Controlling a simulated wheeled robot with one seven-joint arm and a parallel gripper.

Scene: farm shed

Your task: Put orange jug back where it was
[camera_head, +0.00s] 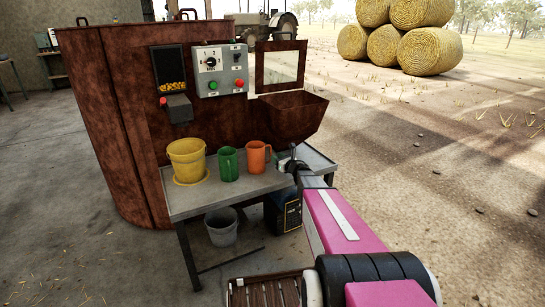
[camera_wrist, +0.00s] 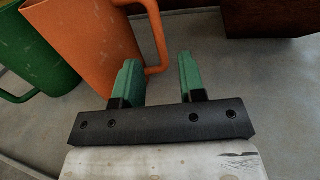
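The orange jug (camera_head: 256,160) stands upright on the metal table (camera_head: 195,202), just right of the green jug (camera_head: 228,165). My gripper (camera_head: 293,158) is at the right of the orange jug, over the table. In the wrist view the orange jug (camera_wrist: 98,40) is at the upper left, with its handle toward my gripper (camera_wrist: 160,75). The two green fingers are apart, and the lower part of the handle shows between their tips. I cannot tell whether a finger touches it. The green jug (camera_wrist: 38,50) is at the far left, partly cut off.
A yellow bucket (camera_head: 187,160) stands on the table's left end. A rusty machine (camera_head: 110,120) with a control box (camera_head: 221,70) and a hopper (camera_head: 292,115) rises behind. A grey bucket (camera_head: 221,228) and a dark box (camera_head: 283,215) are below the table.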

